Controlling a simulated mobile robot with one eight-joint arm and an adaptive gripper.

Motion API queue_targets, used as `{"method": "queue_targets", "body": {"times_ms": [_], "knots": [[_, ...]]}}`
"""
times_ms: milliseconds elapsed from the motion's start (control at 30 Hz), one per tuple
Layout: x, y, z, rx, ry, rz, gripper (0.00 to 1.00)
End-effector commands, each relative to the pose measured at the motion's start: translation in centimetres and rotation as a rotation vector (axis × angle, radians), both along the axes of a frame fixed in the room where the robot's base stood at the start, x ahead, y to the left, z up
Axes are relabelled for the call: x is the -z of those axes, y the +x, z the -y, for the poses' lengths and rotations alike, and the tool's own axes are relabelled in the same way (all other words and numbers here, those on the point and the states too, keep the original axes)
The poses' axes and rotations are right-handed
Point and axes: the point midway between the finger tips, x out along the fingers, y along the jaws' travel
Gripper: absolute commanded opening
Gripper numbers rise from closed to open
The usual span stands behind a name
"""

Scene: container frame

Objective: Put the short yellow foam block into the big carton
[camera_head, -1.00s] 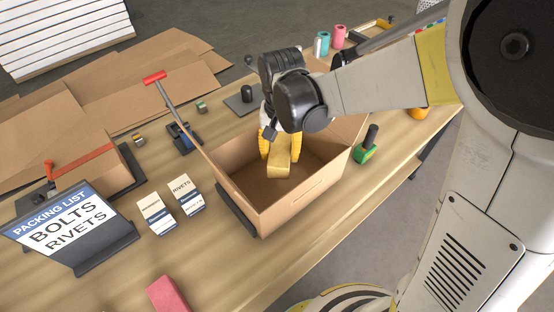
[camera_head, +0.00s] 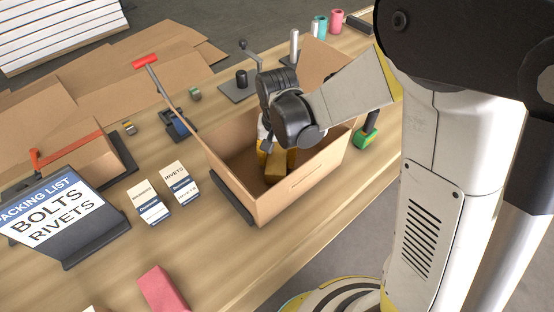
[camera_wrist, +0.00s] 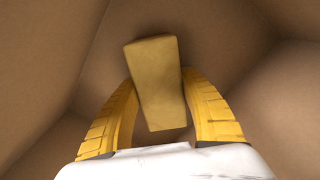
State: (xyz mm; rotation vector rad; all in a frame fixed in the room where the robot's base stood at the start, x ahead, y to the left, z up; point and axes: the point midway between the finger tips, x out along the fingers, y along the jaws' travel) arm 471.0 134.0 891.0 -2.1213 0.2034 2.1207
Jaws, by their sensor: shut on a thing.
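The big carton (camera_head: 290,197) stands open on the table, its flaps spread. The short yellow foam block (camera_head: 275,166) is inside the carton's walls, held low between my fingers. In the wrist view the foam block (camera_wrist: 157,83) sits between the two yellow fingers of my gripper (camera_wrist: 160,95), tilted slightly, with carton walls all around. In the head view my gripper (camera_head: 268,150) reaches down into the carton, and my wrist hides part of it. Whether the block touches the carton floor cannot be told.
A pink block (camera_head: 162,290) lies at the front. A green-based tool (camera_head: 366,136) is close to the carton's right side.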

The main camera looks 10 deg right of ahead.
Motion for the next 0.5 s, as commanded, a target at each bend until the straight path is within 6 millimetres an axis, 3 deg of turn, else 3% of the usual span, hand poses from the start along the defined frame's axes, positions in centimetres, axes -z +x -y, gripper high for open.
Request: {"method": "queue_targets", "body": {"times_ms": [33,100,500], "knots": [[0.2,0.0,0.0,0.000,0.000,0.000,0.54],[0.1,0.0,0.0,0.000,0.000,0.000,0.68],[-0.9,0.0,0.0,0.000,0.000,0.000,0.68]]}}
